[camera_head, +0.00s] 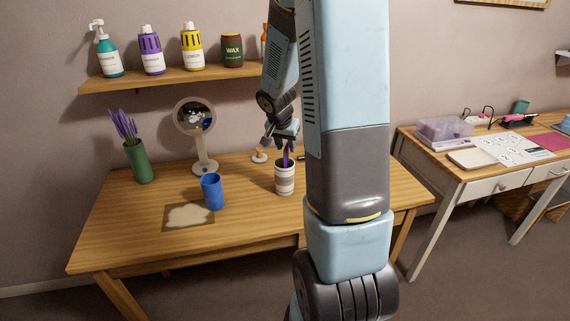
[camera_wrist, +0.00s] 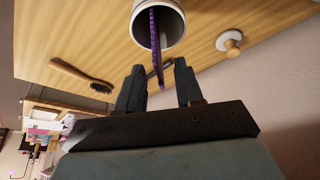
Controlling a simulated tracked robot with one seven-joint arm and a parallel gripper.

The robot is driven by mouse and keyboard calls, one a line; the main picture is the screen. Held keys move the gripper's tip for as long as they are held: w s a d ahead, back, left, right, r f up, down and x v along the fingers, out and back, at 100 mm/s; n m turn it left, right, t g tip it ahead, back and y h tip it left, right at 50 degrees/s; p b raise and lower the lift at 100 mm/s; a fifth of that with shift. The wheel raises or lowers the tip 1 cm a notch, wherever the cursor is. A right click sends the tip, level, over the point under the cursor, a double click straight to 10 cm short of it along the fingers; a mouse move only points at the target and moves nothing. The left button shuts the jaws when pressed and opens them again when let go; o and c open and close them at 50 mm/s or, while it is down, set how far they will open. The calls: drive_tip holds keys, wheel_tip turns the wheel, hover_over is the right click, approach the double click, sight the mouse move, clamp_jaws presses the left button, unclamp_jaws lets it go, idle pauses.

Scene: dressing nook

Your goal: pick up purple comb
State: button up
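The purple comb (camera_head: 286,157) stands upright in a white and grey striped cup (camera_head: 284,181) on the wooden table. In the wrist view the comb (camera_wrist: 156,45) rises out of the cup (camera_wrist: 172,30) and its top end reaches between my fingers. My gripper (camera_head: 285,140) is just above the cup, over the comb's top. In the wrist view my gripper (camera_wrist: 160,82) is open, with one finger on each side of the comb and a gap visible. Whether either finger touches the comb cannot be told.
A blue cup (camera_head: 212,191), a round mirror (camera_head: 194,117) and a green vase (camera_head: 139,161) stand left on the table (camera_head: 130,235). A brush (camera_wrist: 82,75) and a small round-knobbed item (camera_wrist: 229,41) lie near the striped cup. A shelf (camera_head: 180,77) with bottles hangs above.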

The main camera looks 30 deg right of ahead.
sight(287, 150)
drive_tip(key=shift+x, duration=1.7)
clamp_jaws()
